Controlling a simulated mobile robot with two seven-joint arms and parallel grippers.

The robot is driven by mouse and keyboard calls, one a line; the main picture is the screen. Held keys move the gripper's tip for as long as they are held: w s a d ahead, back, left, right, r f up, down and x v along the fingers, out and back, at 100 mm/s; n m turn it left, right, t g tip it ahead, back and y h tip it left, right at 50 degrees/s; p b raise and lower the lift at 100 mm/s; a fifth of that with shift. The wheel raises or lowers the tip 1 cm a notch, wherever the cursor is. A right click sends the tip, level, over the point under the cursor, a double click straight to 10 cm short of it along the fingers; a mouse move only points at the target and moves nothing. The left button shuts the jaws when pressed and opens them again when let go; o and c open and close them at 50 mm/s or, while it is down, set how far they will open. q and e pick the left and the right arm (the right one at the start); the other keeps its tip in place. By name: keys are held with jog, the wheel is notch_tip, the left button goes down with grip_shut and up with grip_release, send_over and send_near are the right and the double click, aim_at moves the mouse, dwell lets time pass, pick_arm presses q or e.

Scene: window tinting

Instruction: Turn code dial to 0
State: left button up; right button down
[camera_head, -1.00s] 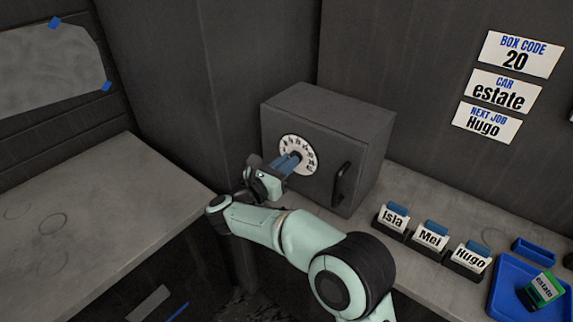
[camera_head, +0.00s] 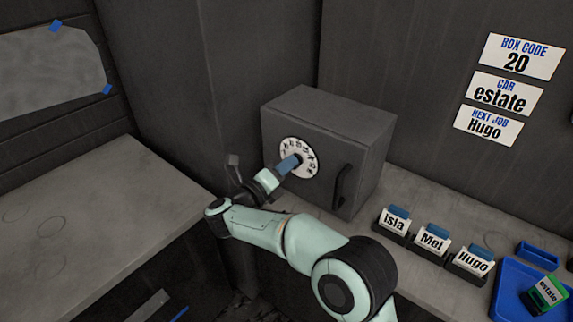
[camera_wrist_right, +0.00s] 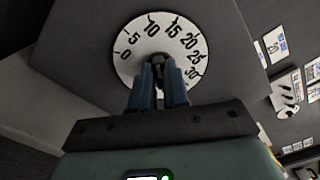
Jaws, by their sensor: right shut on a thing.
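The code dial (camera_head: 306,165) is a round white face with black numbers on the front of a grey metal box (camera_head: 335,122). In the right wrist view the dial (camera_wrist_right: 126,62) shows numbers from 0 at the left, over the top, to 30 at the right. My right gripper (camera_head: 295,161) has its blue fingers shut on the dark knob (camera_wrist_right: 157,62) at the dial's centre. The fingers hide the lower part of the dial and most of the knob, so I cannot tell which number it points at. My left gripper is not in view.
The box has a black handle (camera_head: 341,186) right of the dial. Name holders for Isla (camera_head: 394,222), Mei (camera_head: 432,240) and Hugo (camera_head: 472,262) and a blue tray (camera_head: 510,277) stand on the bench to the right. A wall sign (camera_head: 521,57) reads "BOX CODE 20". The left bench (camera_head: 90,215) is mostly clear.

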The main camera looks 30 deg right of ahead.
jog(key=shift+f+n+p, duration=0.2)
jog(key=shift+n+p, duration=3.15)
jog(key=shift+n, duration=2.75)
jog(key=c, duration=1.1)
grip_release()
jog(key=shift+a, duration=0.1)
jog(key=b+v, duration=0.1)
jog(key=v, duration=1.2)
jog(key=shift+s+a, duration=0.1)
jog(key=shift+a, duration=0.05)
